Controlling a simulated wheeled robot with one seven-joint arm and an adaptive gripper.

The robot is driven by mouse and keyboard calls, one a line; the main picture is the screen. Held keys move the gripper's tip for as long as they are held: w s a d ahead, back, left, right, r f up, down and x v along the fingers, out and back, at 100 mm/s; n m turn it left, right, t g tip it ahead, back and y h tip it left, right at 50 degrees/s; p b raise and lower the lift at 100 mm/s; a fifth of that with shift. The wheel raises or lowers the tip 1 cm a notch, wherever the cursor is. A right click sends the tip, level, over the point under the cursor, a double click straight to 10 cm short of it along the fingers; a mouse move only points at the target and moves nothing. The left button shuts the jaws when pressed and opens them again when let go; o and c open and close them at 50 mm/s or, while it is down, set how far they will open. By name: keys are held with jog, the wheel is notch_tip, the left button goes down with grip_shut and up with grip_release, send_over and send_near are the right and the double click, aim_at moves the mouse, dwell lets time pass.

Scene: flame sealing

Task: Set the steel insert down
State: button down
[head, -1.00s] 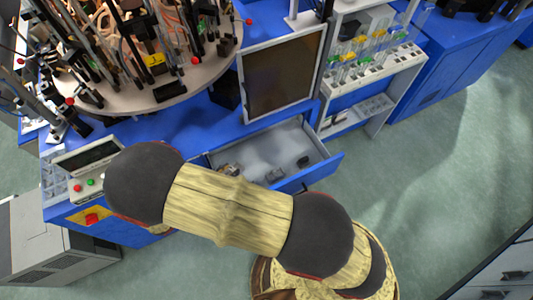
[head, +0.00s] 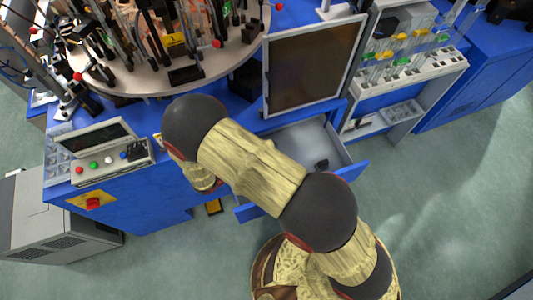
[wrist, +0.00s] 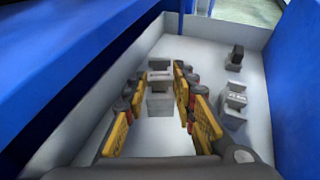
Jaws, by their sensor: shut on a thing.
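A grey steel insert (wrist: 160,98) with a notched, stepped shape sits between the yellow-padded fingers of my gripper (wrist: 161,82) in the wrist view. My gripper is shut on it. The insert is over or in the open white-lined drawer (wrist: 150,135); I cannot tell whether it touches the floor of the drawer. In the head view the open drawer (head: 312,135) lies behind my arm, which hides my gripper and the held insert.
Another grey insert (wrist: 234,105) and a small dark-topped piece (wrist: 236,57) are in the drawer to the right. Blue walls flank the drawer. In the head view a control panel (head: 105,160) is at left, a dark screen (head: 312,68) behind, and a vial rack (head: 410,65) at right.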

jog(key=shift+w+d+f+b, duration=0.2)
jog(key=shift+w+d+f, duration=0.15)
jog(key=shift+f, duration=0.2)
jog(key=shift+w+d+f+b, duration=0.15)
jog(key=shift+w+d+f, duration=0.15)
jog(key=shift+f, duration=0.2)
notch_tip(320, 180, down, 3)
jog(key=shift+w+f+b, duration=0.1)
jog(key=shift+f+b, duration=0.1)
jog(key=shift+b, duration=0.75)
jog(key=shift+r, duration=0.1)
jog(key=c, duration=1.5)
grip_release()
jog(key=shift+o, duration=0.2)
